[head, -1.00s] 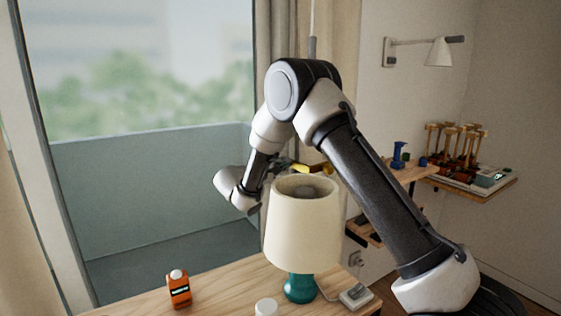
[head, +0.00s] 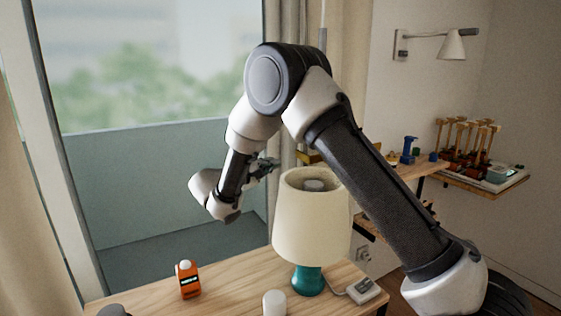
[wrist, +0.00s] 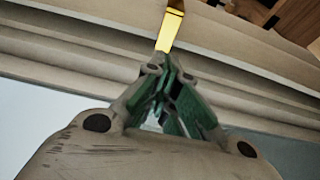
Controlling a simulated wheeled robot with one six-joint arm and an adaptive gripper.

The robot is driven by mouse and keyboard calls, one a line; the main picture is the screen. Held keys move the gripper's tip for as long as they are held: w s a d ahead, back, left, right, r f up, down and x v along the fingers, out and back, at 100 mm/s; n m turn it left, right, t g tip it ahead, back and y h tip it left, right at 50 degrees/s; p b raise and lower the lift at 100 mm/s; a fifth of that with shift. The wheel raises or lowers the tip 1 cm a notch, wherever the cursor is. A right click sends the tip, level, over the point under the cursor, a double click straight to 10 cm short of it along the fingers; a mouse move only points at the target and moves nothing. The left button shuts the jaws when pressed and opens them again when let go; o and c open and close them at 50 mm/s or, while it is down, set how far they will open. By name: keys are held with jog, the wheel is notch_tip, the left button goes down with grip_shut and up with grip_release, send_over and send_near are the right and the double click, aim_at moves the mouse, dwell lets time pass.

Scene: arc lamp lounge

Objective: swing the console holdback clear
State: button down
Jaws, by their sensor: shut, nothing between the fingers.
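The holdback is a yellow bar (wrist: 170,30) at the curtain, seen in the wrist view just beyond my fingertips. In the head view a small yellow part of it (head: 309,157) shows at the curtain's edge behind the lamp, partly hidden by my arm. My gripper (head: 274,163) is left of it in the head view, with a gap between them. In the wrist view my gripper (wrist: 160,66) has its green-padded fingers shut and empty. The bar's near end looks close to the tips; I cannot tell whether they touch.
A cream lamp (head: 311,218) with a teal base stands on the wooden table (head: 228,298) before my arm. Beige curtain (wrist: 80,50) folds lie behind the gripper. Shelves with tools (head: 468,140) are at right.

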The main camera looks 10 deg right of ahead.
jog(key=shift+s+a, duration=0.3)
jog(key=shift+a, duration=0.1)
jog(key=w+f, duration=0.1)
jog(key=w, duration=0.9)
jog(key=shift+w, duration=0.15)
